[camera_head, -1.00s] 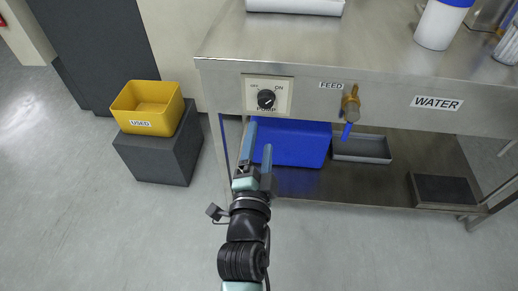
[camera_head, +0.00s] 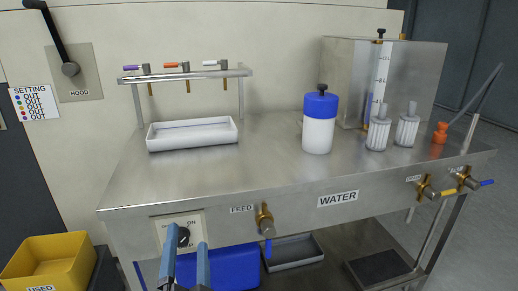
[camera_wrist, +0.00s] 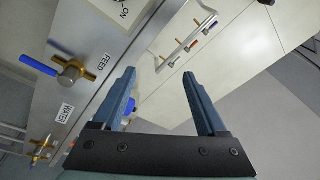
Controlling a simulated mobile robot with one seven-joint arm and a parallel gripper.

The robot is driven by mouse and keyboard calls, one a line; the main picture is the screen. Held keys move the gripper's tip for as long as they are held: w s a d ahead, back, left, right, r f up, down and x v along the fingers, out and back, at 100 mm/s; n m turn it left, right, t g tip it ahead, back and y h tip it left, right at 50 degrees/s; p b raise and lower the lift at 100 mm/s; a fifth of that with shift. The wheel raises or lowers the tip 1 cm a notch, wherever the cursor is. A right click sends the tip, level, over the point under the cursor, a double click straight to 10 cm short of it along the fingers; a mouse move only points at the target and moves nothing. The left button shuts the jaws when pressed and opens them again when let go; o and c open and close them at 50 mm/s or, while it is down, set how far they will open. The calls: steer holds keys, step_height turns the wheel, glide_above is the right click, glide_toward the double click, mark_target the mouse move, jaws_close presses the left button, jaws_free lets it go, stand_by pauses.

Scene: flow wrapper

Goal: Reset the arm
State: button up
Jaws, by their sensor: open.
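My gripper (camera_head: 187,266) shows at the bottom of the head view, with its two blue fingers apart and nothing between them. It is in front of the bench's front panel, just below and beside the pump switch (camera_head: 182,237), and partly covers the switch plate. In the wrist view my gripper (camera_wrist: 158,95) is also open and empty. The rest of my arm is out of the head view.
The steel bench (camera_head: 270,170) bears a white tray (camera_head: 192,145), a blue-lidded bottle (camera_head: 319,130) and two ribbed white cartridges (camera_head: 376,139). The feed valve (camera_head: 264,220) sticks out of the front panel, right of my gripper. A yellow bin (camera_head: 50,262) stands at lower left. A blue bin (camera_head: 228,268) is under the bench.

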steer(key=s+d+r+n+t+h, duration=0.15)
steer(key=d+r, duration=0.25)
steer(key=r, duration=0.6)
steer(key=d+r+n+t+h, duration=0.1)
steer(key=d+r+t, duration=0.2)
steer(key=r, duration=0.7)
steer(key=s+d+r+n+t+h, duration=0.1)
steer(key=s+d+r+n+t, duration=0.15)
steer(key=s+r, duration=0.45)
steer(key=s+d+r+n+t, duration=0.1)
steer(key=s+d+r+n, duration=0.25)
steer(key=r, duration=0.65)
step_height(320, 180, up, 36)
steer(key=p, duration=3.6)
steer(key=shift+w, duration=0.25)
